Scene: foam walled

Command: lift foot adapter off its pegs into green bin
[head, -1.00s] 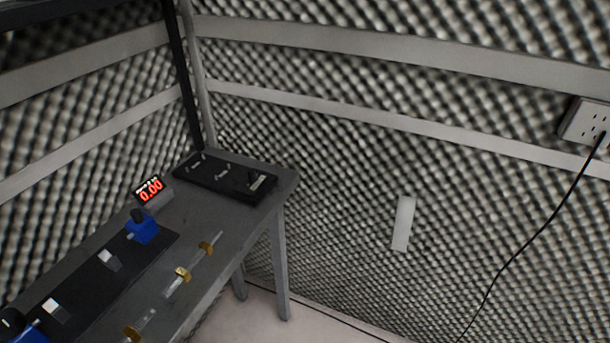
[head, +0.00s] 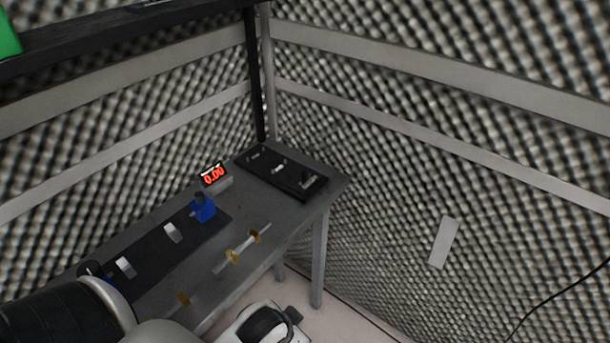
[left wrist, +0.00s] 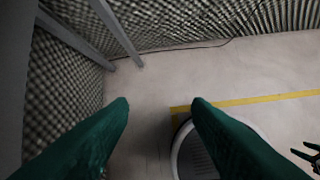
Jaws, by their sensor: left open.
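I cannot tell which part on the bench is the foot adapter, and no pegs can be made out. A green thing (head: 8,36), perhaps the green bin, shows only in part on the dark shelf at the top left of the head view. My left gripper (left wrist: 160,102) is open and empty in the left wrist view, its two green fingers apart above the pale floor, away from the bench. A dark pronged shape at the right edge of that view may be my right gripper, but it is too small and cut off to judge.
The grey bench (head: 275,210) stands in the corner of foam walls. It carries a black plate (head: 262,163), a red-digit display (head: 213,175), a blue block (head: 203,210) and brass-coloured holders (head: 232,256) along the front. A dark shelf (head: 110,32) runs above. Floor right of the bench is clear.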

